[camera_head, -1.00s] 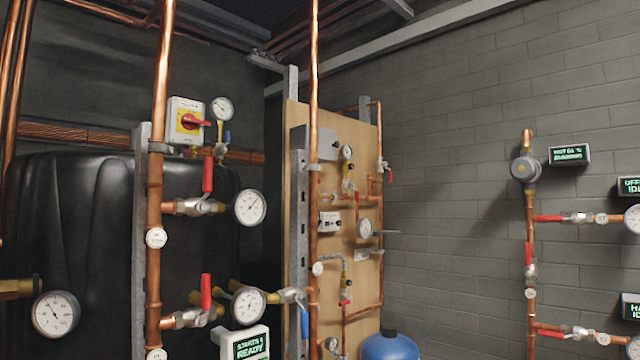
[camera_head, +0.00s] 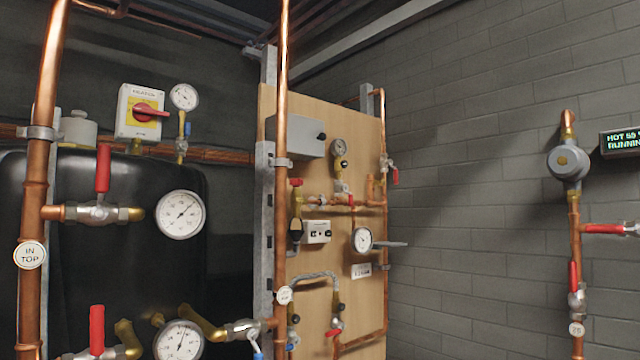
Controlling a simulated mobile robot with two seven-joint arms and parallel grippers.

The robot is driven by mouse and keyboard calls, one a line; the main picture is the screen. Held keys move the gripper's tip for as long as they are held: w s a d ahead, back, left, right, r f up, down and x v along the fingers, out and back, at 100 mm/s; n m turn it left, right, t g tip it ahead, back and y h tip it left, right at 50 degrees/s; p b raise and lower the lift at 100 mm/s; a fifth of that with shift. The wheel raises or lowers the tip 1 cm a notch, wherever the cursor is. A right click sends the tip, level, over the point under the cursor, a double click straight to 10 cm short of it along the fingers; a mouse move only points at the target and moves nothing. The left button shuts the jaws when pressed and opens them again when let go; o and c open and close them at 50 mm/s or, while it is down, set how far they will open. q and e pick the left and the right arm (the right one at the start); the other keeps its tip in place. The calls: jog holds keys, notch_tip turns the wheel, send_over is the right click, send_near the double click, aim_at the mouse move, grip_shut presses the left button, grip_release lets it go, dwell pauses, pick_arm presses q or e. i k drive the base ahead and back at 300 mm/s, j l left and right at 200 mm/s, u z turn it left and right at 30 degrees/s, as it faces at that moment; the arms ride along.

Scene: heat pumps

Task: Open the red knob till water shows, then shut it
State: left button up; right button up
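Several red handles are in view, and I cannot tell for sure which one is the red knob. A small red knob (camera_head: 296,182) tops a brass fitting on the wooden board, just right of the tall copper pipe. A red rotary switch (camera_head: 150,112) sits on a yellow plate at upper left. Red lever handles stand upright on valves at left, one above (camera_head: 103,168) and one below (camera_head: 97,328). No water shows anywhere. Neither of my grippers is in view.
A wooden board (camera_head: 345,120) carries pipes, gauges and valves. A tall copper pipe (camera_head: 281,215) runs in front of its left edge. A black tank (camera_head: 90,225) stands at left.

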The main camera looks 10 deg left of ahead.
aim_at(296, 183)
jog(key=i+l, duration=0.35)
jog(key=i+l+z, duration=0.1)
jog(key=i+l, duration=0.25)
jog(key=i, duration=0.2)
